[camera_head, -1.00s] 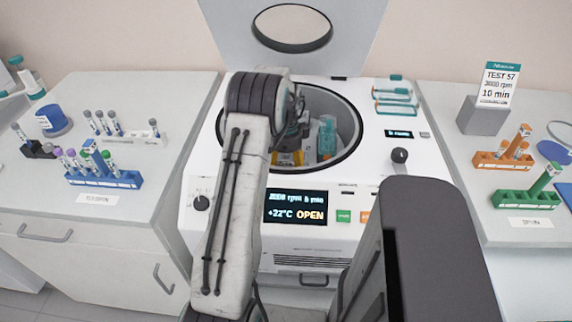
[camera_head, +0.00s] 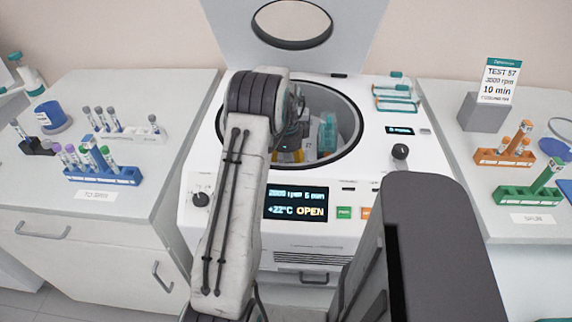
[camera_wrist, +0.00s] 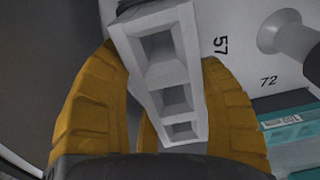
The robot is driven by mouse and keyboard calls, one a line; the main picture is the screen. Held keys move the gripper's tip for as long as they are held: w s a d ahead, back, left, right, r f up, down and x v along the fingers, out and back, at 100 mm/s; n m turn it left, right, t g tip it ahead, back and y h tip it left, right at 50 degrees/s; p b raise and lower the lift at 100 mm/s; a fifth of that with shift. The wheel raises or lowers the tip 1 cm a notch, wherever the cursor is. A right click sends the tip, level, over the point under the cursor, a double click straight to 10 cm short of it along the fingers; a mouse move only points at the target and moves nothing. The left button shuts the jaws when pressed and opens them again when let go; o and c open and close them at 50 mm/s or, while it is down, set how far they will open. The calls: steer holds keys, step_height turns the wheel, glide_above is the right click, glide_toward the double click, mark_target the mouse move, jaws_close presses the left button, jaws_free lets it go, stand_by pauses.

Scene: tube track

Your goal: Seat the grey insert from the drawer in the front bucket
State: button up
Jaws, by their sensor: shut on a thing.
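In the head view my gripper (camera_head: 288,156) is down inside the open centrifuge bowl (camera_head: 352,112), largely hidden by my arm. The front bucket cannot be made out clearly. A white surface marked 57 and 72 lies beyond the insert in the wrist view.
A teal piece (camera_head: 328,130) stands in the bowl right of my gripper, and teal parts (camera_wrist: 285,125) show at the wrist view's right. The lid (camera_head: 345,35) is up. Tube racks stand on the left counter (camera_head: 130,215) and the right counter (camera_head: 465,225).

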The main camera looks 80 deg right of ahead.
steer(key=shift+a+f+b, duration=0.2)
steer(key=shift+f+b, duration=0.05)
steer(key=shift+f, duration=0.3)
steer(key=shift+a+f+b, duration=0.15)
steer(key=shift+f+b, duration=0.05)
steer(key=shift+f, duration=0.35)
steer(key=shift+f+b, duration=0.3)
steer(key=shift+a, duration=0.1)
steer(key=shift+o, duration=0.2)
steer(key=o, duration=0.8)
steer(key=shift+c, duration=0.2)
steer(key=o, duration=0.4)
steer(key=shift+d+f, duration=0.25)
steer(key=shift+d, duration=0.2)
steer(key=shift+o, duration=0.9)
steer(key=shift+r, duration=0.2)
steer(key=shift+r, duration=0.2)
